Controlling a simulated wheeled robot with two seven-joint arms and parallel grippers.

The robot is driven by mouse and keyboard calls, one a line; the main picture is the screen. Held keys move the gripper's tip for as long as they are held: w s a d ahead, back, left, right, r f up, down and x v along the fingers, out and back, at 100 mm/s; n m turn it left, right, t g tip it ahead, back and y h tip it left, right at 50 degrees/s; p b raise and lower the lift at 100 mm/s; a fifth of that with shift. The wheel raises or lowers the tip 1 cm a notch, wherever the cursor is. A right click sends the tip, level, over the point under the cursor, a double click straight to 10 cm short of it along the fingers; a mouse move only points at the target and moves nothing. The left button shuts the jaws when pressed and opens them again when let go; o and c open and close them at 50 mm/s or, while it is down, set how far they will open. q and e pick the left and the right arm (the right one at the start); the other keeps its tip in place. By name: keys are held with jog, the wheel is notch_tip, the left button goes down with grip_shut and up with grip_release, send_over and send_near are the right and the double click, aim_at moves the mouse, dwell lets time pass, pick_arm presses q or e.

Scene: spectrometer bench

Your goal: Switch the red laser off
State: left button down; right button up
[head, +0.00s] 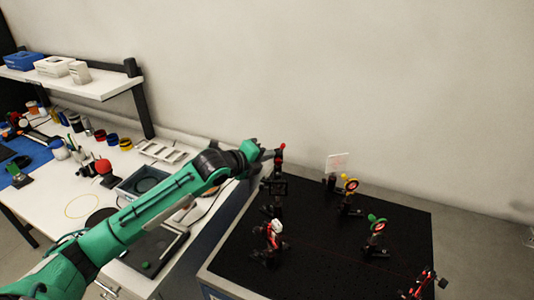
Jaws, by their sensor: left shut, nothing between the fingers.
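My left arm reaches in from the lower left, and its gripper (275,187) hangs over the back left of the black optics board (330,270). The gripper is shut and empty. Just below it, a small red, white and black device (271,238) stands on the board. Another red and black device (422,284) stands at the board's front right corner. Which of these is the red laser, and where its switch is, I cannot tell at this size. A faint red line runs low across the board. My right gripper is out of view.
A yellow-and-red mount (349,186) and a green-topped mount (375,227) stand on the right of the board. A white card (338,162) with faint red marks stands at the back. A cluttered white bench (90,215) and a shelf (85,85) are on the left.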

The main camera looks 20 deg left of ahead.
pick_arm(q)
jog(key=p+x, duration=0.2)
jog(key=x, duration=0.4)
jog(key=shift+w+d+r, duration=0.1)
jog(key=shift+w+d, duration=0.05)
jog(key=shift+w, duration=0.05)
jog(key=shift+w+d+f, duration=0.2)
jog(key=shift+w+f, duration=0.1)
jog(key=shift+w, duration=0.25)
